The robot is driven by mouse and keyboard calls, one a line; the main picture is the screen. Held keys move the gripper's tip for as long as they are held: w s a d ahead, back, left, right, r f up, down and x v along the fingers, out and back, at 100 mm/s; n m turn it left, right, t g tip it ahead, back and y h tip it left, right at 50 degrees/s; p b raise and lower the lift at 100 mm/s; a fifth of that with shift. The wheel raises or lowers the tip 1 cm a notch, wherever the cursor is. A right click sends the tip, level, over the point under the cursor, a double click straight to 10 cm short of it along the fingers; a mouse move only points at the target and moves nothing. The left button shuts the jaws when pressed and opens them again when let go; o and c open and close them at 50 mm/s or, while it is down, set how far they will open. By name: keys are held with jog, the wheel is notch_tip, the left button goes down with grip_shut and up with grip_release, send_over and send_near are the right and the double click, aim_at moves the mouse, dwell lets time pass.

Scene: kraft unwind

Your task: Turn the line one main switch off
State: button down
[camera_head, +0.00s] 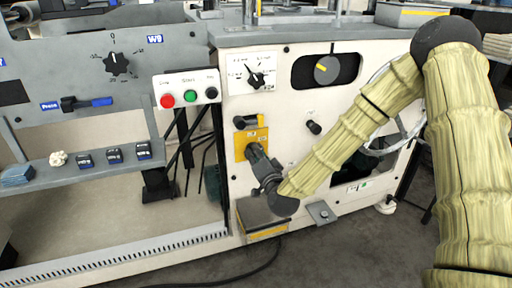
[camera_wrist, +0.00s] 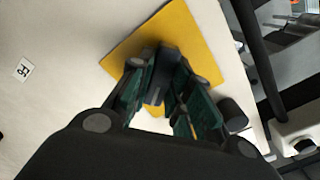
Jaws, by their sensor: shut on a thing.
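The main switch shows as a yellow plate (camera_head: 240,146) on the cream machine front, with its dark handle mostly hidden by my gripper (camera_head: 256,153). In the wrist view the yellow plate (camera_wrist: 208,44) lies behind the dark switch handle (camera_wrist: 158,82). The green-padded fingers of my gripper (camera_wrist: 165,76) stand on either side of this handle and are shut on it. The plate's lettering is too small or hidden to read, and I cannot tell the switch's exact position.
A pushbutton box (camera_head: 187,90) with red, green and black buttons sits up left. A white-plated dial (camera_head: 252,72) and a dark knob (camera_head: 314,127) are near. A grey and yellow box (camera_head: 262,218) lies just below. A small label (camera_wrist: 23,70) is on the panel.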

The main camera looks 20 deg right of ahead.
jog(key=n+p, duration=0.5)
jog(key=n, duration=0.1)
jog(key=shift+a+r, duration=0.1)
jog(key=shift+s+n+p, duration=0.1)
jog(key=shift+n+p, duration=1.1)
jog(key=shift+n, duration=0.9)
jog(key=shift+f, duration=0.2)
jog(key=c, duration=1.3)
grip_release()
jog(key=s, duration=1.2)
jog(key=shift+d, duration=0.35)
